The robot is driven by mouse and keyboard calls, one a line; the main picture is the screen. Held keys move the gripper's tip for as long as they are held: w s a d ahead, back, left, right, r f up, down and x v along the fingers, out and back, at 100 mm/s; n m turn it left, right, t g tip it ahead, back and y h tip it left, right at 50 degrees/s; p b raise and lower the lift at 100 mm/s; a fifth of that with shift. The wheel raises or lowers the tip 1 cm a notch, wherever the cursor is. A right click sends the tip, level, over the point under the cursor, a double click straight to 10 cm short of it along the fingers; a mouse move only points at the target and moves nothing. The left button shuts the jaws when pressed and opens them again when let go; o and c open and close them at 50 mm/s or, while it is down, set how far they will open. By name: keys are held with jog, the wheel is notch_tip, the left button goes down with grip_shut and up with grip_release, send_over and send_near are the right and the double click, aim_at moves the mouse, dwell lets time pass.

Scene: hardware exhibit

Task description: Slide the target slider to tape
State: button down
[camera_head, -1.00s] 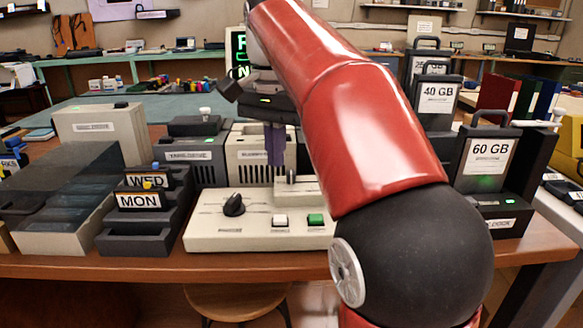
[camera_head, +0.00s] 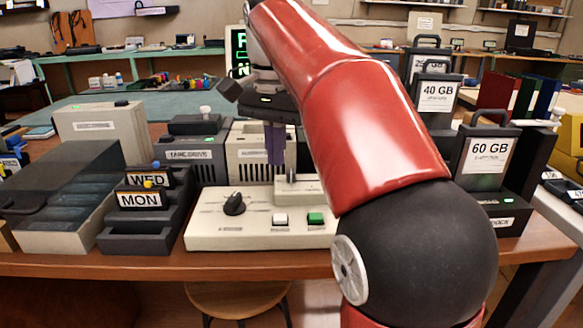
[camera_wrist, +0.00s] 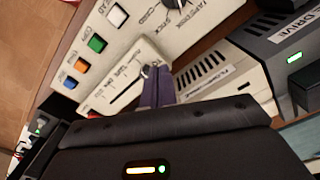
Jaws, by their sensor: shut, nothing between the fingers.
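The cream control panel (camera_head: 262,238) stands on the table with a black dial (camera_head: 234,204), a white button (camera_head: 280,219) and a green button (camera_head: 315,218). The slider unit (camera_head: 310,187) is at its back right, partly hidden by my arm. In the wrist view the slider's slot (camera_wrist: 128,96) runs diagonally, with small labels I cannot read surely. The small metallic slider knob (camera_wrist: 147,71) is at the slot's upper right end. My gripper (camera_head: 275,162) has purple fingers, shut and empty, pointing down. The fingertips (camera_wrist: 155,76) are right beside the knob; contact is unclear.
A tape drive box (camera_head: 195,160) and a cream vented box (camera_head: 247,150) stand close behind the panel. A black day-card holder (camera_head: 140,235) is at left. A 60 GB cartridge in a dock (camera_head: 487,160) is at right. Bare table edge (camera_head: 200,263) lies in front.

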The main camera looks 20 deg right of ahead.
aim_at(293, 170)
jog(key=shift+f+b, duration=1.05)
jog(key=shift+f, duration=0.4)
jog(key=shift+s+d, duration=0.25)
jog(key=shift+d, duration=0.6)
jog(key=shift+s+d, duration=0.25)
jog(key=shift+d, duration=0.55)
dwell(0.6)
jog(key=shift+a+p, duration=0.25)
jog(key=shift+p, duration=0.15)
notch_tip(293, 170, up, 3)
jog(key=p, duration=0.3)
jog(key=shift+r, duration=2)
